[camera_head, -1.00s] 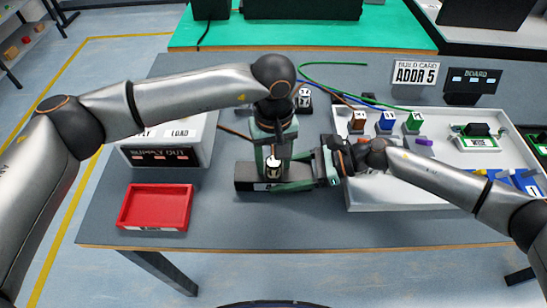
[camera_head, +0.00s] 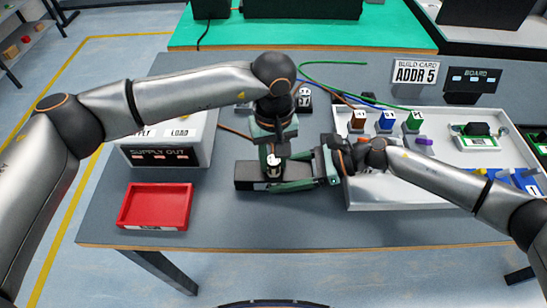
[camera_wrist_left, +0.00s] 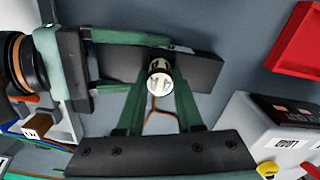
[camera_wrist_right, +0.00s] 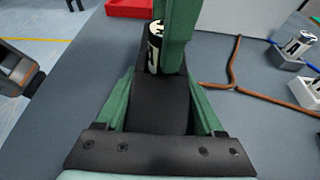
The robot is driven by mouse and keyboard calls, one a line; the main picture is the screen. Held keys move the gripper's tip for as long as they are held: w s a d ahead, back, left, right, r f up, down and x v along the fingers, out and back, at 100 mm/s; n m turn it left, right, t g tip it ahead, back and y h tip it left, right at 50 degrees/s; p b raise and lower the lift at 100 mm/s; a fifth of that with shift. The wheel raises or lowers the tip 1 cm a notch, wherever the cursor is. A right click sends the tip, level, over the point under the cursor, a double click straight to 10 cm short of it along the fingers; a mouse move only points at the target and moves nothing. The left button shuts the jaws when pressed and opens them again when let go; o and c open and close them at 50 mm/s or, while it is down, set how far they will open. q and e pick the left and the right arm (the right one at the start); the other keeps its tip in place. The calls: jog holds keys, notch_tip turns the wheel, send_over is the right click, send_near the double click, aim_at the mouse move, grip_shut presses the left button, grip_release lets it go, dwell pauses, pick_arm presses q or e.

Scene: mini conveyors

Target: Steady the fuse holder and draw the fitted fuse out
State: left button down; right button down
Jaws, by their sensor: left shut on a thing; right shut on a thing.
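The fuse holder is a dark block (camera_head: 245,172) lying on the grey table, left of the white tray; it also shows in the left wrist view (camera_wrist_left: 205,70). The fitted fuse (camera_head: 273,170) is a small white-and-black cylinder standing upright at the holder, seen end-on in the left wrist view (camera_wrist_left: 159,80) and from the side in the right wrist view (camera_wrist_right: 154,48). My left gripper (camera_wrist_left: 159,88) comes from above and is shut on the fuse. My right gripper (camera_head: 290,186) reaches in from the right and is shut on the holder's body. The fuse's lower end is hidden.
A red tray (camera_head: 155,206) lies at the left front. A supply box (camera_head: 165,145) stands behind it. The white tray (camera_head: 395,202) with coloured blocks is at the right. Brown, blue and green wires run behind the holder. The table's front middle is clear.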

pick_arm(q)
jog(key=shift+r, duration=2.5)
pick_arm(e)
jog(key=shift+s+d+f, duration=0.15)
jog(key=shift+f, duration=0.2)
jog(key=shift+c, duration=2.1)
grip_release()
jog(key=o, duration=0.4)
jog(key=shift+r, duration=0.25)
jog(key=v, duration=1.1)
jog(key=shift+d+r, duration=0.15)
jog(key=shift+d, duration=0.2)
